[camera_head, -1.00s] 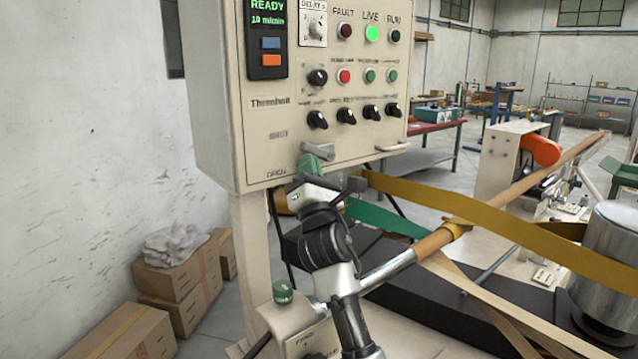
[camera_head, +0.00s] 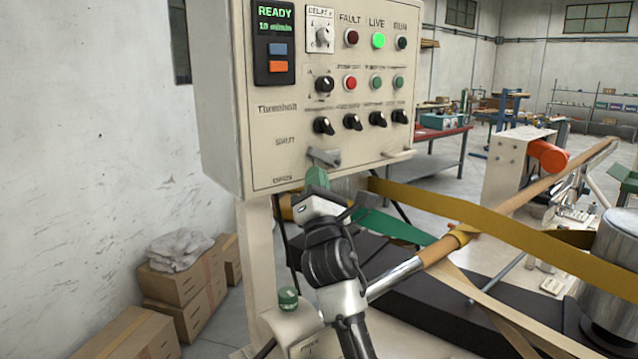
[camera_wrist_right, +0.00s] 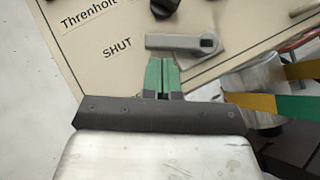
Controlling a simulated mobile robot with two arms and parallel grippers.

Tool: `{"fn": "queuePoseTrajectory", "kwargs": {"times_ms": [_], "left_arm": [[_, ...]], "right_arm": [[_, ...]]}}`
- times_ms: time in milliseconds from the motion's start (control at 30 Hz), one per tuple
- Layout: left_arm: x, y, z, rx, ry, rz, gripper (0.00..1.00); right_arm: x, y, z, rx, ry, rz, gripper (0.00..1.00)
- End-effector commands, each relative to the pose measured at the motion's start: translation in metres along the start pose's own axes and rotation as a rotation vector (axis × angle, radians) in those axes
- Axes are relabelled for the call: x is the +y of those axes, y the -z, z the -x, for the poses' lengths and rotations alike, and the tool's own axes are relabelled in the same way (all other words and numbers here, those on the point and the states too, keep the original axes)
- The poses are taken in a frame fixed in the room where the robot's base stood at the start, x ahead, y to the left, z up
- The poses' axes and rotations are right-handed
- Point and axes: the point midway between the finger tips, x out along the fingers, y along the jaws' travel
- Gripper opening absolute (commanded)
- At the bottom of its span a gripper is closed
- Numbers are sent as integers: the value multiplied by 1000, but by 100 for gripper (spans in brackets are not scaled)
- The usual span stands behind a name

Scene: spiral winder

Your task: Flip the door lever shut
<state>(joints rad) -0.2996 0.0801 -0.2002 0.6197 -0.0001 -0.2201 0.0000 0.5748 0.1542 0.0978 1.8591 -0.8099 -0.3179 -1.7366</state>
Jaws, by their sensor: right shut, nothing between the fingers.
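The door lever (camera_head: 324,157) is a grey handle low on the cream control panel (camera_head: 290,130), beside the printed words SHUT and OPEN. In the right wrist view the lever (camera_wrist_right: 182,42) lies roughly crosswise, its free end pointing left toward the word SHUT and its round pivot at the right. My right gripper (camera_head: 317,178) is just below the lever; its green fingers (camera_wrist_right: 162,66) are closed together with nothing between them. The fingertips sit close under the lever; I cannot tell whether they touch it. My left gripper is not in view.
Knobs and buttons (camera_head: 350,122) fill the panel above the lever. A pale handle (camera_head: 398,154) sticks out at its lower right. A yellow belt (camera_head: 480,218) and a wooden-coloured rod (camera_head: 540,180) run at the right. Cardboard boxes (camera_head: 180,285) stand by the left wall.

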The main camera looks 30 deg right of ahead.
Motion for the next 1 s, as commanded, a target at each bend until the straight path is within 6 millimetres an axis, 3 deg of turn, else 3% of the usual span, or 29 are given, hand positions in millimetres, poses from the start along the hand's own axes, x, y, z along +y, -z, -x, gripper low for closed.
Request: {"fn": "queuePoseTrajectory", "kwargs": {"times_ms": [200, 400, 600, 1000], "left_arm": [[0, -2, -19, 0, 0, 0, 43], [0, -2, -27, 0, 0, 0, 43], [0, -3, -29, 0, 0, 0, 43], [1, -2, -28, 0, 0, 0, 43]], "right_arm": [[-2, 4, 49, 3, -1, -1, 0], [-2, 2, 78, 1, 0, 0, 0], [0, 1, 88, 1, 1, -2, 0], [0, 1, 87, 1, 1, -2, 0]]}}
